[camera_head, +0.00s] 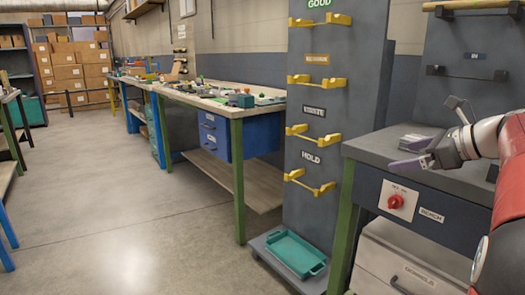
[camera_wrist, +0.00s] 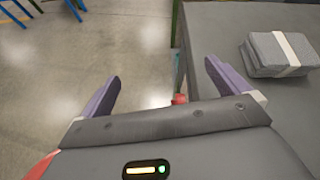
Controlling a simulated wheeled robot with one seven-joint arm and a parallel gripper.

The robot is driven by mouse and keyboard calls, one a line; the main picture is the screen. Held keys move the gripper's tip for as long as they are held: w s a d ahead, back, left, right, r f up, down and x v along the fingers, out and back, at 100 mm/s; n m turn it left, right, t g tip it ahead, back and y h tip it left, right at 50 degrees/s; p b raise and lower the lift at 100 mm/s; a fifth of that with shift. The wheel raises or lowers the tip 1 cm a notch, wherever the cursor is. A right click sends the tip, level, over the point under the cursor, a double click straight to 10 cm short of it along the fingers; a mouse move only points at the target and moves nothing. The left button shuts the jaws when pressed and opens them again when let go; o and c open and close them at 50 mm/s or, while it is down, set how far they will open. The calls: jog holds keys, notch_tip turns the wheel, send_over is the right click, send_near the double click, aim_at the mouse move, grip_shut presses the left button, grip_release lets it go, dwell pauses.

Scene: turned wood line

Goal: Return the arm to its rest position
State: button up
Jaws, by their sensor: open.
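My gripper (camera_wrist: 162,72) is open and empty, its two purple fingers wide apart in the wrist view. It shows at the right of the head view (camera_head: 410,163), low over the grey workbench (camera_head: 372,150) near its front edge. In the wrist view, the left finger is over the floor and the right finger is over the bench top (camera_wrist: 215,20). My red and white arm reaches in from the right edge of the head view.
A grey stack with a white band (camera_wrist: 282,53) lies on the bench, right of my gripper. A red knob (camera_head: 396,201) is on the bench front. A grey rack (camera_head: 330,110) with yellow holders stands left of it, a teal tray (camera_head: 296,253) at its foot. Open floor (camera_head: 130,220) lies left.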

jog(key=s+a+f+n+g+h, duration=0.2)
jog(key=s+a+f+n, duration=0.3)
jog(key=s+a+n, duration=0.25)
jog(key=s+a+f+n+g+h, duration=0.2)
jog(key=s+a+f+n, duration=0.35)
jog(key=s+a, duration=0.3)
jog(key=s+a+f+n+h, duration=0.2)
jog(key=s+f+n+h, duration=0.1)
jog(key=s+f+n, duration=0.7)
jog(key=s+n, duration=0.2)
jog(key=n, duration=0.1)
jog(key=shift+a+f+h, duration=0.25)
jog(key=shift+f+h, duration=0.05)
jog(key=shift+f, duration=0.1)
